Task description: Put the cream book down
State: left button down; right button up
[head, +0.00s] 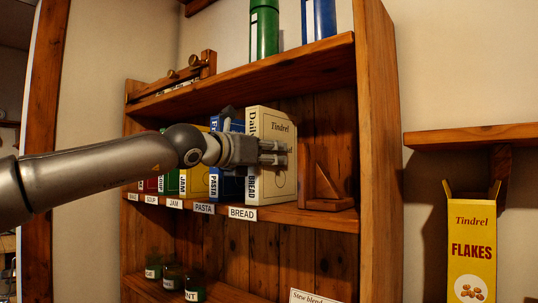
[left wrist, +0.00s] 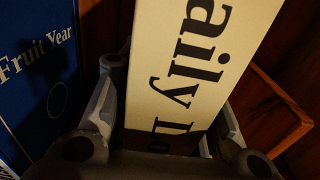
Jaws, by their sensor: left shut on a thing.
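The cream book (head: 283,185), marked "Tindrel" and "BREAD", is upright at the right end of the book row on the middle shelf (head: 325,219). Its bottom is at shelf level, above the BREAD label (head: 243,213); I cannot tell whether it touches the board. My left gripper (head: 275,152) is shut on the cream book, its fingers across the cover. In the left wrist view the cream spine (left wrist: 190,75) fills the space between the fingers (left wrist: 165,125). My right gripper is not in view.
A blue book (head: 229,185) stands close on the left, also in the left wrist view (left wrist: 40,75). A wooden bookend (head: 325,190) is just to the right. Green and blue containers (head: 264,30) stand above; jars (head: 193,288) are below.

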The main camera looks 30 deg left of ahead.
pick_arm(q)
jog(key=shift+d+r, duration=0.1)
jog(key=c, duration=1)
grip_release()
jog(key=shift+s, duration=0.1)
jog(key=s+a+b, duration=0.1)
jog(key=s+b, duration=0.4)
jog(key=s, duration=0.7)
